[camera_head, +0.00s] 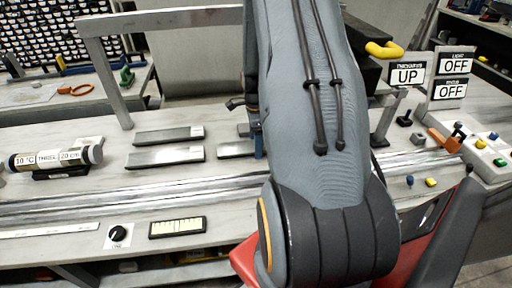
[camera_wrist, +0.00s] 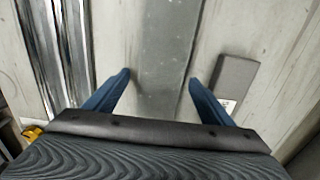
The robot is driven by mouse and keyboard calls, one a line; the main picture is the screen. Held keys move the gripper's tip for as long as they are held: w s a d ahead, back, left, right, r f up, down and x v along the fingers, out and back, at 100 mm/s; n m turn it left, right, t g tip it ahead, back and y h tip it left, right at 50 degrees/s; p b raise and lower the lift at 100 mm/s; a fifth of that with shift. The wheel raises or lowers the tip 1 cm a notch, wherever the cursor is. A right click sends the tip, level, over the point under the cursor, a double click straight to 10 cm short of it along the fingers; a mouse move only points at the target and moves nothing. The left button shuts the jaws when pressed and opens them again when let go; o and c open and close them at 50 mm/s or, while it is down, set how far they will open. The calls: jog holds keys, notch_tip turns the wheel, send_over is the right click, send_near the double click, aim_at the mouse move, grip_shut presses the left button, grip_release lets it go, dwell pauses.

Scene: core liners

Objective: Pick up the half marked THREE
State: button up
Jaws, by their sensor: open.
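A cylinder (camera_head: 56,158) with dark ends and white labels lies in a black stand at the far left of the head view. Its middle label appears to read THREE, between "10 °C" and "20 cm". My gripper (camera_wrist: 160,80) is open, with blue fingers apart and nothing gripped. A flat grey strip (camera_wrist: 166,45) runs between and beyond the fingers in the wrist view; I see no word on it. In the head view my arm hides most of the gripper, well right of the labelled cylinder.
Flat grey blocks with pale end labels (camera_head: 165,155) lie mid-bench; a grey block (camera_wrist: 235,78) shows right of my fingers. Metal rails (camera_head: 130,197) cross the bench. A metal frame (camera_head: 103,75) stands behind. A knob (camera_head: 118,234) and display (camera_head: 177,227) sit in front.

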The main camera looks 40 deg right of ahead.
jog(key=c, duration=1.8)
jog(key=shift+r, duration=0.1)
